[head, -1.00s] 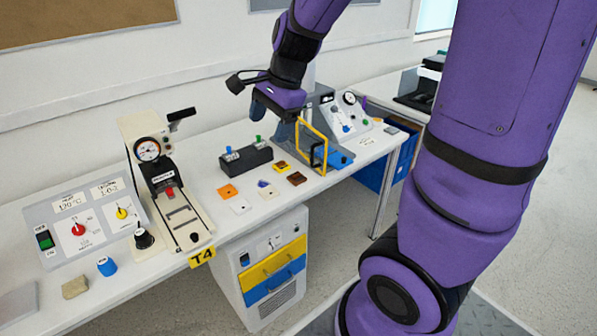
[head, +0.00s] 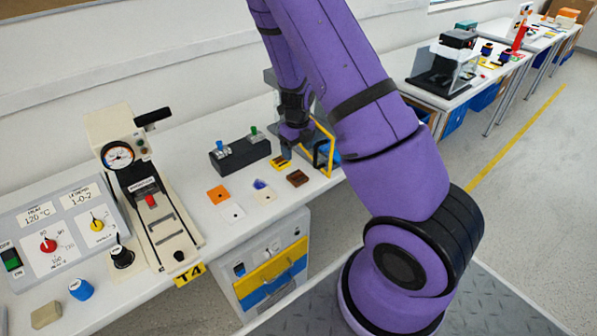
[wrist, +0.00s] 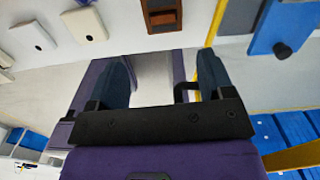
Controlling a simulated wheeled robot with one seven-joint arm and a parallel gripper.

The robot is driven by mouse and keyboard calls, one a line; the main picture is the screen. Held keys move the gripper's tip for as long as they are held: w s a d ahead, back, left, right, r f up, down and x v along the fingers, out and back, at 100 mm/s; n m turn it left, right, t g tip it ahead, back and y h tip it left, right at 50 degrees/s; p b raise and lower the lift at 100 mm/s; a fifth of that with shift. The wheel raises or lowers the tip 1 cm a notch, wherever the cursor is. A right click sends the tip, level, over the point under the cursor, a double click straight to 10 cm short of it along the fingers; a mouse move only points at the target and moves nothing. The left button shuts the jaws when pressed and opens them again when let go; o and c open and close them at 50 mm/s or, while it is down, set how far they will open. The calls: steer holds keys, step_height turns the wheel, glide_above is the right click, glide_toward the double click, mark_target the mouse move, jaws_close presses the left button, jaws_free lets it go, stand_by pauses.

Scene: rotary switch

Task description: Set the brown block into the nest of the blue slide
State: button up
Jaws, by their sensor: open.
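The brown block (head: 297,178) lies on the white table near its front edge, just right of a yellow block. It also shows at the top of the wrist view (wrist: 162,18), beyond my fingertips. My gripper (head: 287,154) points down close to these blocks; it is open and empty, with a clear gap between its fingers in the wrist view (wrist: 165,75). The blue slide (wrist: 284,22), with a black knob, is at the upper right of the wrist view, beside the yellow frame. In the head view my arm hides most of it, and its nest cannot be made out.
The yellow frame (head: 321,148) stands upright just right of my gripper. A yellow block (head: 280,162), an orange block (head: 218,195) and pale blocks lie to the left. A dark box with levers (head: 240,155) is behind them.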

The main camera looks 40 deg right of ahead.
steer(key=f, duration=0.1)
glide_above(297, 174)
steer(key=f, duration=0.4)
steer(key=shift+d+f, duration=0.35)
steer(key=shift+a+f, duration=0.15)
steer(key=shift+f, duration=1.3)
steer(key=shift+a+f, duration=0.1)
steer(key=shift+f, duration=1.35)
steer(key=c, duration=0.7)
step_height(297, 174, up, 28)
